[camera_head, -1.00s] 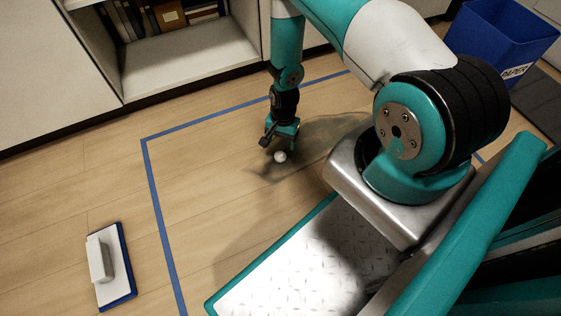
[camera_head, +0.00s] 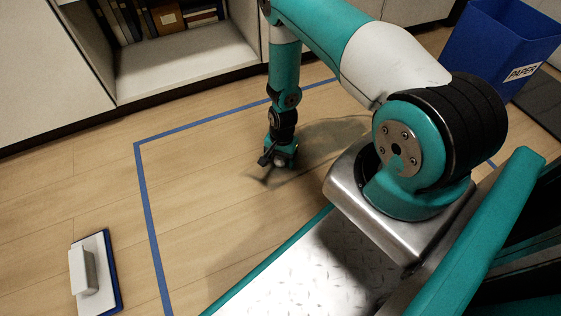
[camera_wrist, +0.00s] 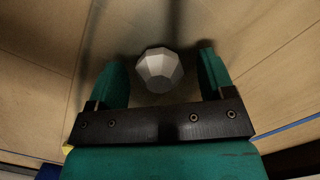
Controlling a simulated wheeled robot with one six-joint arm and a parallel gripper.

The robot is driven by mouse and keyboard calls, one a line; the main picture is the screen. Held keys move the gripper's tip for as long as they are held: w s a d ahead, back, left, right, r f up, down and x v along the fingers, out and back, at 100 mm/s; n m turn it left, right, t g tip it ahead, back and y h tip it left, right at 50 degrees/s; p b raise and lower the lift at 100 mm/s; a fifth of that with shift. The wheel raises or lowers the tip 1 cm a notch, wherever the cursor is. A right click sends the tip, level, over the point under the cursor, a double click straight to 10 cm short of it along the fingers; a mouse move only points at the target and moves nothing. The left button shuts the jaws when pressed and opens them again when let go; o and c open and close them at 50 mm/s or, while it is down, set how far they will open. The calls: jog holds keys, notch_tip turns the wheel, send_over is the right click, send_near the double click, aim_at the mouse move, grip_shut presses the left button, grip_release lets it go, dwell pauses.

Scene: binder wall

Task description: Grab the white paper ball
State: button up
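The white paper ball (camera_wrist: 159,70) is a faceted, off-white ball on the wooden floor. In the wrist view it sits between the two green fingers of my gripper (camera_wrist: 162,75), with a gap on each side. My gripper is open and does not appear to touch it.
A blue bin marked PAPER (camera_head: 495,45) stands at the upper right. A white block with a handle on a blue base (camera_head: 97,273) lies at lower left. An open shelf with binders (camera_head: 165,20) is at the back.

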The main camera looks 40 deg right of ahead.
jog(key=c, duration=1)
